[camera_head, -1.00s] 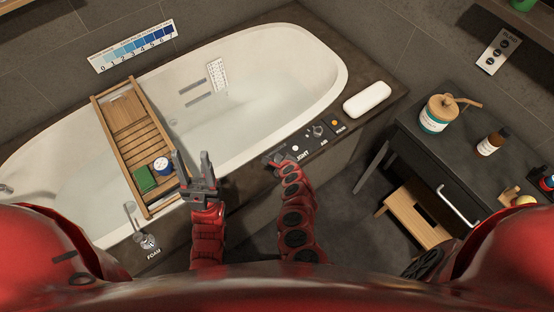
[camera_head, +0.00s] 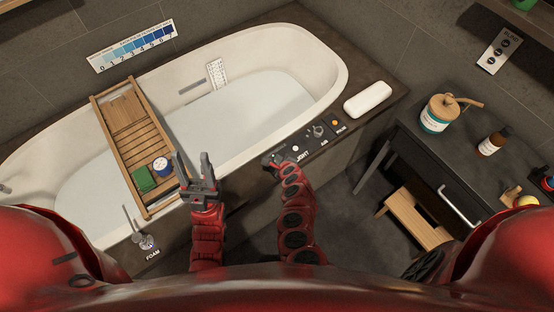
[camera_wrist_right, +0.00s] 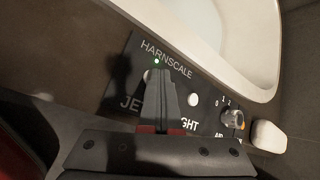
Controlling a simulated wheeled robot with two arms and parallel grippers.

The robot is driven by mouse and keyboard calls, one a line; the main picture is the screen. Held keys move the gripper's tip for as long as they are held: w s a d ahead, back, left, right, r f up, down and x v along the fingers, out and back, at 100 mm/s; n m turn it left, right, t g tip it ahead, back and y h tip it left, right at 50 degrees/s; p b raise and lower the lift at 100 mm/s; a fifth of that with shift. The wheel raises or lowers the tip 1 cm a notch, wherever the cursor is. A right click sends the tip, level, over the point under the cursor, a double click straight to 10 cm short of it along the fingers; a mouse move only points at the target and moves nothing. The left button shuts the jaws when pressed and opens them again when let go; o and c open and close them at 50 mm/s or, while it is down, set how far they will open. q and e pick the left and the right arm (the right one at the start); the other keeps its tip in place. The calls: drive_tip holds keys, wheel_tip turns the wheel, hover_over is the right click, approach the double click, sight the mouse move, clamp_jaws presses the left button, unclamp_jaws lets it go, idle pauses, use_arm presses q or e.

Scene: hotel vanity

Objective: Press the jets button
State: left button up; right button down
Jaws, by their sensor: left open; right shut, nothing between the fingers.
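The dark control panel (camera_head: 327,139) lies on the tub's front rim. My left gripper (camera_head: 196,157) is open and empty near the wooden tray.
A white button (camera_head: 295,147), a knob (camera_head: 318,131) and an orange button (camera_head: 335,122) sit further right on the panel. The tub (camera_head: 335,62) holds water. A wooden tray (camera_head: 112,141) spans it. A white pillow (camera_head: 367,99) rests on the rim.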

drive_tip(key=shift+r, duration=0.1)
drive_tip(key=shift+r+p, duration=0.55)
drive_tip(key=shift+r, duration=0.1)
drive_tip(key=shift+r, duration=0.1)
wheel_tip(320, 180, up, 5)
drive_tip(key=p, duration=0.4)
idle(0.8)
